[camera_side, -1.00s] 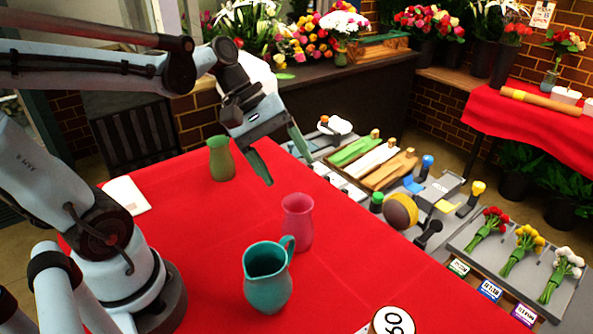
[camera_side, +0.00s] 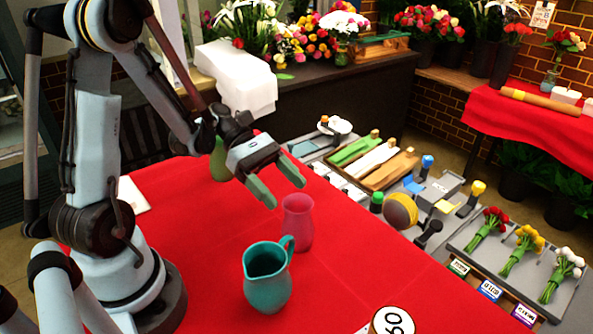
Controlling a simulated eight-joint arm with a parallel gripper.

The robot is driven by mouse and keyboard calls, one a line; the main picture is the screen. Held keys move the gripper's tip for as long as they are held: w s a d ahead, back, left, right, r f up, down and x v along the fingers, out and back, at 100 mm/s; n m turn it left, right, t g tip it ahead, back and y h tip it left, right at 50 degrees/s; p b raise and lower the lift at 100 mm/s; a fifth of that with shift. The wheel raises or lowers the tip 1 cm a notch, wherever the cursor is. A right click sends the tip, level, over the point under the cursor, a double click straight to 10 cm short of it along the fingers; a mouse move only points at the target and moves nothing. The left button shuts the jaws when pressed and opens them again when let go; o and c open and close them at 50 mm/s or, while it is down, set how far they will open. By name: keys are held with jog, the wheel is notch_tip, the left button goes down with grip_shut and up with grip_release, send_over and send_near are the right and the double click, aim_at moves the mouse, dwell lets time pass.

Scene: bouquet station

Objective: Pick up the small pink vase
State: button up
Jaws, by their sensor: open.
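The small pink vase (camera_side: 298,224) stands upright on the red table, just behind and to the right of the teal pitcher (camera_side: 267,284). My gripper (camera_side: 281,199) is open and empty, its two green fingers pointing down and to the right. The fingertips are close to the vase's rim in the picture, at its upper left. I cannot tell how far above or behind the vase they are. No contact shows. A green vase (camera_side: 219,162) stands farther back, partly hidden by my arm.
The red table (camera_side: 340,285) is clear to the right of the pitcher. A white paper (camera_side: 131,195) lies at left. A grey bench with tools and flower bunches (camera_side: 524,248) lies to the right.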

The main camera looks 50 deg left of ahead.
aim_at(307, 214)
jog(key=x, duration=0.7)
jog(key=shift+r, duration=0.1)
jog(key=shift+c, duration=0.3)
grip_shut()
